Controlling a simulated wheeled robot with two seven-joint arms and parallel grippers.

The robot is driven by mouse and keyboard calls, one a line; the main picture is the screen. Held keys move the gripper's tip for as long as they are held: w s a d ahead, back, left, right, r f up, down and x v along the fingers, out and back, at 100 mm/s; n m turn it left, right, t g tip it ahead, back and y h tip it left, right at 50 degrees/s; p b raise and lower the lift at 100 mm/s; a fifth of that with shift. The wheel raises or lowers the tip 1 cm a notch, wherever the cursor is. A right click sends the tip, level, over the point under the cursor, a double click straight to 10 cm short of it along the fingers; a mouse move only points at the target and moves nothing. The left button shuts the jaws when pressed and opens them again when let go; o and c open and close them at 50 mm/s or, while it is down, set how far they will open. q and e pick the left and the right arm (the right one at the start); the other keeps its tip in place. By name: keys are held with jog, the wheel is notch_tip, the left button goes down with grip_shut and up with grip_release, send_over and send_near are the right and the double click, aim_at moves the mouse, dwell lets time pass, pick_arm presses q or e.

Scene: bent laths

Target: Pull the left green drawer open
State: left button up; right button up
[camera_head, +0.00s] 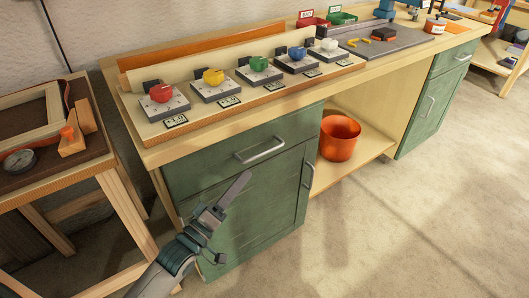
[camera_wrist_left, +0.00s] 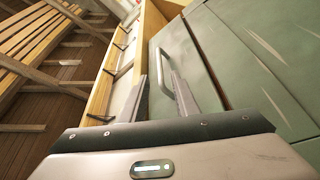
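The left green drawer (camera_head: 222,160) is shut in the workbench, flush above a green cabinet door (camera_head: 250,205). Its pale metal bar handle (camera_head: 262,150) is on the front. My left gripper (camera_head: 243,182) is in front of the cabinet, with its fingertips a little below and left of the handle in the head view. In the left wrist view the two fingers (camera_wrist_left: 172,90) are apart, with the handle (camera_wrist_left: 182,92) showing between them; I cannot tell whether they touch it. The drawer front also fills part of that view (camera_wrist_left: 185,55). My right gripper is not in view.
Several coloured knobs on grey blocks (camera_head: 259,68) stand on the bench top above the drawer. An orange bucket (camera_head: 339,138) sits on the open shelf to the right. A wooden side table (camera_head: 60,175) stands at left. The floor in front is clear.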

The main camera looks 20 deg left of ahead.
aim_at(265, 151)
pick_arm(q)
jog(key=x, duration=1.1)
jog(key=shift+w+d, duration=0.1)
jog(key=shift+w, duration=0.15)
grip_shut()
